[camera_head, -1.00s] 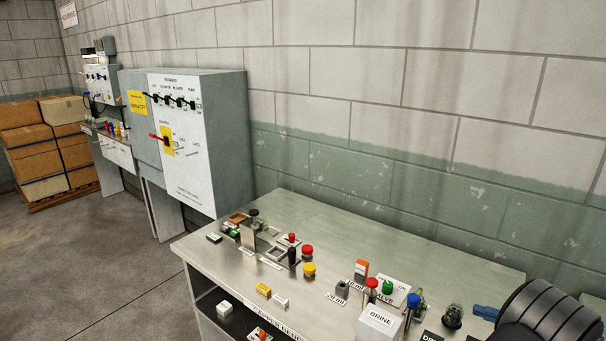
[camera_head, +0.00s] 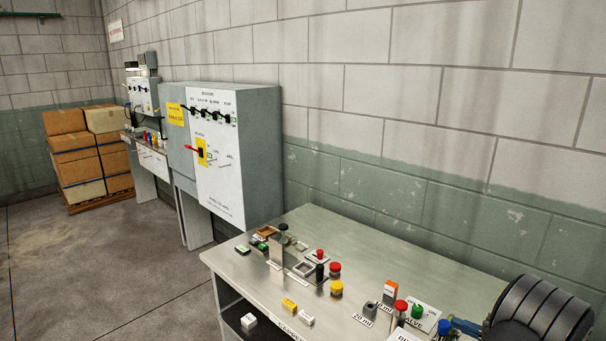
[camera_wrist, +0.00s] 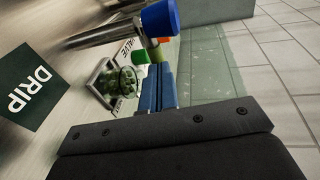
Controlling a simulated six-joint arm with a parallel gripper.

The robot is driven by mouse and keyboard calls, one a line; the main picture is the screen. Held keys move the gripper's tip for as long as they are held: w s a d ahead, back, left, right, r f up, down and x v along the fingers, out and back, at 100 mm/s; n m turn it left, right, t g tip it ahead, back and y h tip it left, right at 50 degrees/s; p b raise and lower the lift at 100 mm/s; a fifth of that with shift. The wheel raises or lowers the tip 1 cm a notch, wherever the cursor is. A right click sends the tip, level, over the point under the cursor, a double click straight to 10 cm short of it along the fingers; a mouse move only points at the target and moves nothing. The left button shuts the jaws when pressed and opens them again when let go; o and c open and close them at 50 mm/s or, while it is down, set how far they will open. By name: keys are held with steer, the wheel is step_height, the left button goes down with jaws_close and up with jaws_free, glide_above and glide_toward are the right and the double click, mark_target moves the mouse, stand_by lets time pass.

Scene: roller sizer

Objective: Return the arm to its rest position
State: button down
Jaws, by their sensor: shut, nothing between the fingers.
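My gripper (camera_head: 467,327) shows at the lower right of the head view, its blue fingers pointing left beside a blue knob (camera_head: 444,327). In the wrist view my gripper (camera_wrist: 158,72) has its two blue fingers together, with nothing between them. The blue knob (camera_wrist: 160,18) on its metal stem stands just beyond the fingertips there. I cannot tell whether they touch. A clear domed fitting (camera_wrist: 115,80) lies left of the fingers.
The steel bench (camera_head: 385,255) holds several knobs, blocks and labelled fittings, including a green knob (camera_head: 417,311) and a red knob (camera_head: 401,305). A DRIP label (camera_wrist: 35,82) is near the gripper. A grey cabinet (camera_head: 255,150) stands behind. Boxes (camera_head: 75,150) are stacked at far left.

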stand_by(0.4)
steer(key=w+d+v, duration=0.1)
steer(key=v, duration=1.3)
steer(key=s+a+x, duration=0.1)
steer(key=x, duration=1.3)
steer(key=shift+s+a+m+t+h, duration=0.35)
steer(key=shift+s+m+t+h, duration=0.35)
steer(key=shift+m+h, duration=1.1)
steer(key=shift+s+a+m+t+h, duration=0.4)
steer(key=shift+s+m+h, duration=0.7)
steer(key=shift+h, duration=1.1)
steer(key=shift+s+a+m+t+h, duration=0.25)
steer(key=shift+s+m+t+h, duration=0.4)
steer(key=shift+m+h, duration=1.2)
steer(key=shift+s, duration=0.25)
